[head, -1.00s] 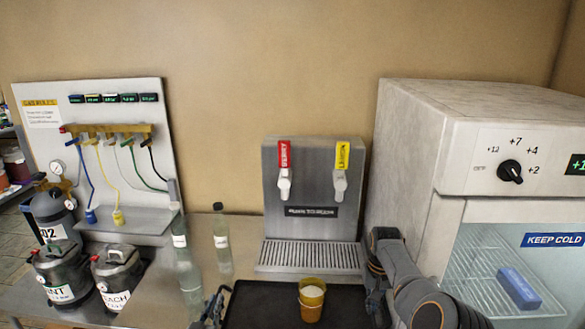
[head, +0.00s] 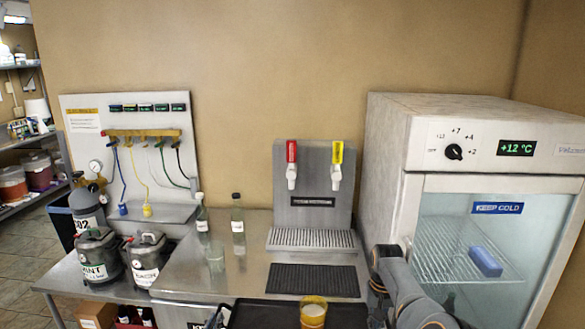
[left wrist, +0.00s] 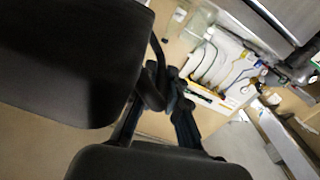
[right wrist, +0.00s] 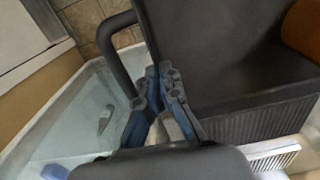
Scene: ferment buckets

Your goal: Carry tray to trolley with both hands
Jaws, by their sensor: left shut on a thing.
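The black tray (head: 265,314) shows at the bottom edge of the head view, in front of the counter, with a yellow cup (head: 313,311) of pale contents on it. My left gripper (head: 218,317) is at the tray's left side, shut on its handle; its fingers also show in the left wrist view (left wrist: 165,92). The tray is a dark slab in that view (left wrist: 70,65). In the right wrist view my right gripper (right wrist: 164,75) is closed around the tray's other handle (right wrist: 118,62). In the head view my right arm hides that grip. No trolley is in view.
The steel counter (head: 190,273) holds a two-tap dispenser (head: 313,215), a black ribbed mat (head: 313,280), bottles (head: 238,226), a glass (head: 216,258) and dark kegs (head: 97,255). A glass-door fridge (head: 480,240) stands at right. Open floor (head: 25,250) and shelves lie far left.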

